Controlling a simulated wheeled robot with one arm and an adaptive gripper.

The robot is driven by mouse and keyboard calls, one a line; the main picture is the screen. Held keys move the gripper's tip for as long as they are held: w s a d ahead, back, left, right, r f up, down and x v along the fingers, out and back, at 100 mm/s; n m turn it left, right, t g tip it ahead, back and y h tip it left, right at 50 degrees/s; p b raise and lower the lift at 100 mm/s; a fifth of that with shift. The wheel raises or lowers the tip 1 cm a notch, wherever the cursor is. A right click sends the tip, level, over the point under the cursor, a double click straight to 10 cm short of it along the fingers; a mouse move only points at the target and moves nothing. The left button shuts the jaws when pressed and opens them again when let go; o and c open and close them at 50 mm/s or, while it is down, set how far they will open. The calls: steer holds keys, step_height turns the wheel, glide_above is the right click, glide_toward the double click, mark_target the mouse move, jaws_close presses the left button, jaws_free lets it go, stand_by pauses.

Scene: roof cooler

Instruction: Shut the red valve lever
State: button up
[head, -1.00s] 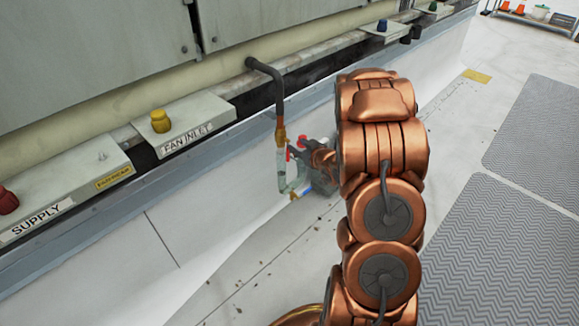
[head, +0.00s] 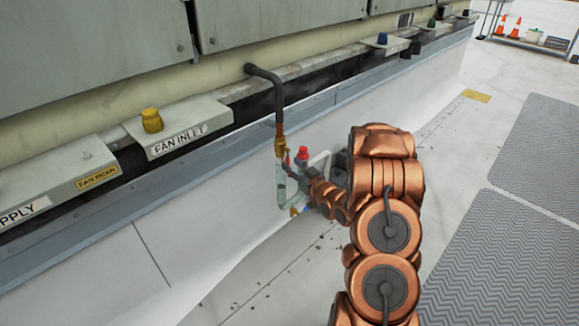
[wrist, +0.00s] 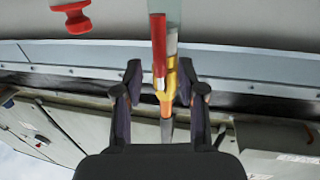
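The red valve lever (wrist: 159,48) lies along the pipe in line with it in the wrist view, on a brass-yellow valve body (wrist: 170,88). It shows small and partly hidden in the head view (head: 287,158), below the brass fitting (head: 280,146). My gripper (wrist: 162,76) is open, its two dark fingers on either side of the valve and lever with gaps showing. In the head view my gripper (head: 287,174) reaches in from the right and covers part of the valve. Contact is not visible.
A red knob (head: 302,153) stands just right of the valve; it also shows in the wrist view (wrist: 70,16). A dark bent pipe (head: 268,75) drops from the cooler. A yellow knob (head: 152,120) sits left on the ledge. Clear floor and grey mats (head: 500,260) lie right.

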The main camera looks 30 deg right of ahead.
mark_target(287, 161)
steer(key=shift+w, duration=1.1)
steer(key=shift+c, duration=0.2)
jaws_close()
